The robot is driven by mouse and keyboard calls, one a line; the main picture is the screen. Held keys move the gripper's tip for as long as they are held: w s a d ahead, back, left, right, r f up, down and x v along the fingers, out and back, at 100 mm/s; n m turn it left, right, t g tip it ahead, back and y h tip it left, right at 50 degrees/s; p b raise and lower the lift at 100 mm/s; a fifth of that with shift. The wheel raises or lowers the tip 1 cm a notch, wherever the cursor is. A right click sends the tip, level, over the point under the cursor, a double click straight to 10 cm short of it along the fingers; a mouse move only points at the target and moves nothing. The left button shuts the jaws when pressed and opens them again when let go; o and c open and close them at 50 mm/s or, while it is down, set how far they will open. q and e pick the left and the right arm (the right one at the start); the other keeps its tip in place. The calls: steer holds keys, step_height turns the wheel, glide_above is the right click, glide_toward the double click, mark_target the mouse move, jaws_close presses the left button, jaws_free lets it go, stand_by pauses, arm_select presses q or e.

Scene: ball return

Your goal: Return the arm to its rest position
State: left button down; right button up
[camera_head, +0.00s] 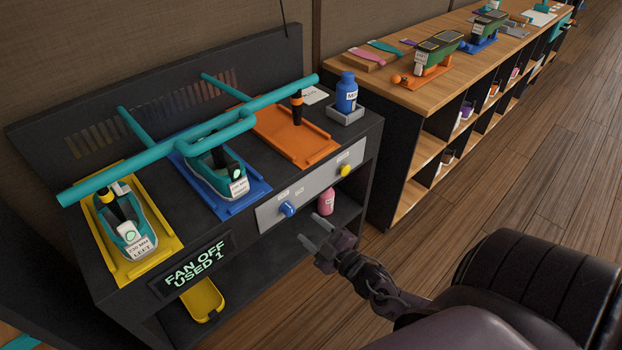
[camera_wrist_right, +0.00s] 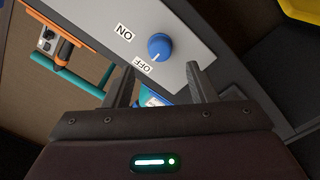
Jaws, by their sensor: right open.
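My right gripper (camera_head: 318,236) is open and empty in front of the dark workstation, just right of and below the blue knob (camera_head: 288,209). In the right wrist view, the two fingers of my right gripper (camera_wrist_right: 162,82) are spread apart. The blue knob (camera_wrist_right: 160,46) sits beyond them on the grey panel, clear of the fingers, with ON and OFF labels beside it. My right arm (camera_head: 375,282) reaches in from the lower right. The display (camera_head: 195,264) reads FAN OFF, USED 1. My left gripper is not in view.
A yellow tray (camera_head: 164,245), a blue tray (camera_head: 253,188) and an orange tray (camera_head: 285,133) lie on the workstation under teal pipes (camera_head: 200,132). A pink bottle (camera_head: 326,202) stands on the shelf near my gripper. A wooden-topped shelf unit (camera_head: 405,92) stands at right. The floor (camera_head: 480,190) is clear.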

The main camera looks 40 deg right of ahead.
steer(key=s+f+m+g+h, duration=0.1)
steer(key=s+f+m+g, duration=0.15)
steer(key=s+f, duration=0.45)
steer(key=s+f+m+g+h+p, duration=0.1)
steer(key=s+f+g, duration=0.25)
steer(key=f, duration=0.65)
steer(key=s+f+m+g+h, duration=0.1)
steer(key=s+f+m+g, duration=0.2)
steer(key=f, duration=0.6)
steer(key=s+a+f+g+y, duration=0.1)
steer(key=s+a+f+g, duration=0.3)
steer(key=s, duration=0.7)
steer(key=s+a+f+m+g+p, duration=0.1)
steer(key=s+a+f+g, duration=0.3)
steer(key=s, duration=0.7)
step_height(320, 180, down, 2)
steer(key=a, duration=0.2)
steer(key=shift+a+f+y, duration=0.2)
steer(key=shift+a+y, duration=0.15)
steer(key=shift+y, duration=0.05)
